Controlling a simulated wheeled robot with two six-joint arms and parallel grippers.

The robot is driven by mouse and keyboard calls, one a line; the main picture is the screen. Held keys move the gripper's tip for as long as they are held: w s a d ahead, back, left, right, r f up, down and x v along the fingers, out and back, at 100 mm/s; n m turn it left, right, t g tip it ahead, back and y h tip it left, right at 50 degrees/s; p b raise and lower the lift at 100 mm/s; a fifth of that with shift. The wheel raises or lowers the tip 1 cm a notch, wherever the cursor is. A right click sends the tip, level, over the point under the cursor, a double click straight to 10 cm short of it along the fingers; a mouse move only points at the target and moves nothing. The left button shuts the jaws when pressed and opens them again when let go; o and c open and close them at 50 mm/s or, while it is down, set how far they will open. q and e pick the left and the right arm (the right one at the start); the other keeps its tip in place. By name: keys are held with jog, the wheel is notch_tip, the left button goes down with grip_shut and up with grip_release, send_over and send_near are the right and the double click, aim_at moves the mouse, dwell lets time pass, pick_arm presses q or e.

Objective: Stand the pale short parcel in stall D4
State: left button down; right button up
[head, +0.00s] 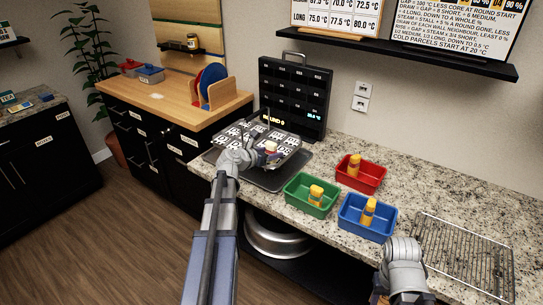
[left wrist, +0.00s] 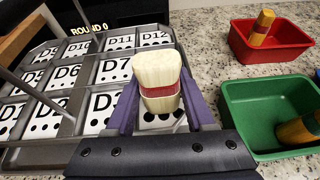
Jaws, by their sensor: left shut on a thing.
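The pale short parcel (left wrist: 158,75), cream with a red band, is between the purple fingers of my left gripper (left wrist: 160,110), which is shut on it. In the head view the parcel (head: 270,147) shows small above the right part of the stall tray (head: 287,156). The parcel looks roughly upright. In the left wrist view, cards D5, D6, D7, D10, D11 and D12 can be read. A dotted card (left wrist: 158,122) lies behind and below the parcel, its label hidden, so D4 cannot be read. My right gripper (head: 402,292) is at the bottom edge, its fingers unclear.
Green (head: 299,204), blue (head: 350,224) and red (head: 376,185) bins, each with a yellow-orange item, stand right of the tray. A wire rack (head: 465,255) lies at far right. A black panel (head: 293,97) stands behind the tray. Bare granite shows between bins and wall.

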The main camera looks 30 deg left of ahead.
pick_arm(q)
jog(key=shift+f, duration=0.2)
jog(key=shift+c, duration=1.3)
grip_release()
jog(key=shift+r, duration=0.1)
jog(key=shift+r, duration=0.15)
jog(key=p+v, duration=0.4)
jog(key=v, duration=0.8)
jog(key=shift+p, duration=0.3)
jog(key=shift+a, duration=0.1)
